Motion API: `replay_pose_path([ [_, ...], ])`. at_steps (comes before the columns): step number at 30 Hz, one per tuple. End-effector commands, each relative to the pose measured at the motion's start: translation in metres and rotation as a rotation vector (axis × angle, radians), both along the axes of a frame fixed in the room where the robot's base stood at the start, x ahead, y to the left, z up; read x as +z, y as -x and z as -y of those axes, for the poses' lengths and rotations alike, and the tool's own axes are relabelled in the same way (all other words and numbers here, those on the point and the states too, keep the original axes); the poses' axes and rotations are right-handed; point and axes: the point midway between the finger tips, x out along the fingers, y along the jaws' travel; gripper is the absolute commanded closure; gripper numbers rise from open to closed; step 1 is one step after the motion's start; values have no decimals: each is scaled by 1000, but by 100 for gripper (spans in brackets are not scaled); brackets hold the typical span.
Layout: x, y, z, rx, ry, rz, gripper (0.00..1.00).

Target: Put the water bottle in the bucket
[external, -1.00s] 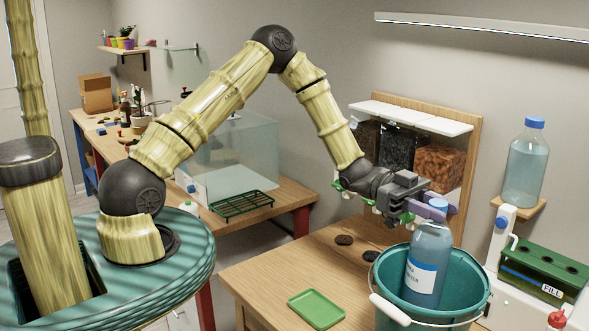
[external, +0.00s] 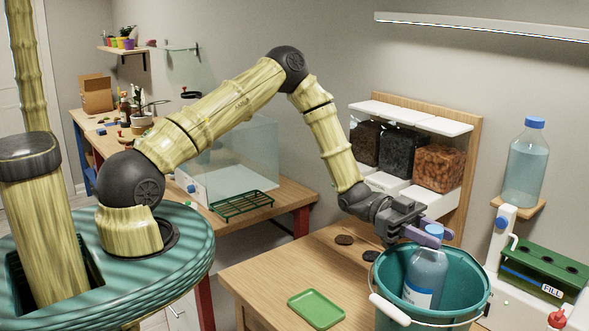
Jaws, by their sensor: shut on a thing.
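The water bottle (external: 426,275) is a translucent blue bottle with a blue cap and a white and blue label. It is upright, with its lower part inside the teal bucket (external: 387,272) and its upper part at and above the rim. My gripper (external: 433,238) is shut on the bottle near its cap, just above the bucket's rim. The near wall of the bucket hides the bottle's base, so I cannot tell whether it touches the bottom. The bucket has a white handle and stands at the front right of the wooden table (external: 262,272).
A green tray (external: 316,309) lies left of the bucket. Dark round discs (external: 344,239) lie behind it. Bins (external: 438,168) stand at the back. Another large blue-capped bottle (external: 526,165) stands on a small shelf at right, above a green holder (external: 545,270).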

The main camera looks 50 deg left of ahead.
Motion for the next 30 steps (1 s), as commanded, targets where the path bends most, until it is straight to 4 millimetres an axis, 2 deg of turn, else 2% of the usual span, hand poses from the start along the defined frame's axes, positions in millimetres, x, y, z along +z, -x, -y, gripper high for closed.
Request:
replay_pose_path([
  [7, 2, 0, 1, -1, 5, 4, 100],
  [28, -10, 0, 1, -1, 5, 3, 100],
  [29, -12, 0, 0, 0, 0, 1, 66],
  [30, -12, 0, 0, 0, 0, 1, 59],
])
